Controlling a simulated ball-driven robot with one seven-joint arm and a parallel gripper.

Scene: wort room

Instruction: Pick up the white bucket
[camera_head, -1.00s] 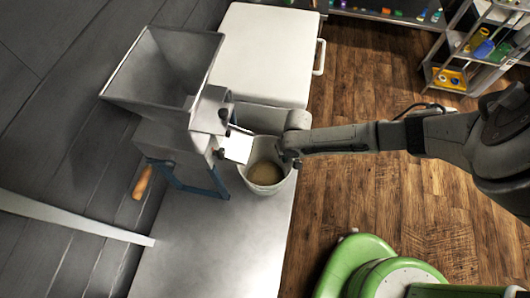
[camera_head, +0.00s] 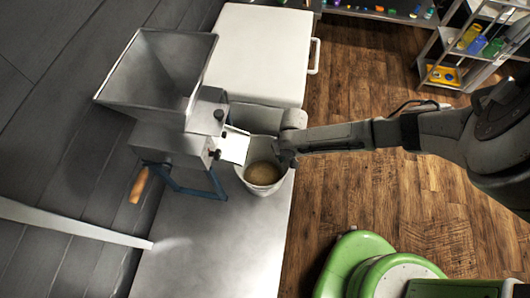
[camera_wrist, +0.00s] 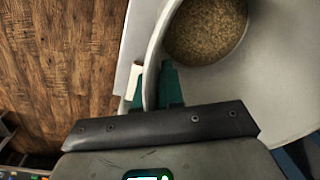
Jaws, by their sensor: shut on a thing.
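The white bucket (camera_head: 265,182) stands on the metal table under the mill's chute, with brown grain in its bottom. My gripper (camera_head: 286,158) is at the bucket's right rim in the head view. In the wrist view, the bucket (camera_wrist: 265,85) fills the right side, and the green fingers of my gripper (camera_wrist: 158,88) close on its wall, one on each side of the rim. The bucket looks upright. Part of its rim is hidden behind my gripper and the chute.
A grey grain mill (camera_head: 172,130) with a hopper, a white chute (camera_head: 234,147) and a wooden handle stands close on the left. A white box (camera_head: 262,55) is behind the bucket. The table (camera_head: 225,245) is clear in front. A shelf (camera_head: 470,50) stands back right.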

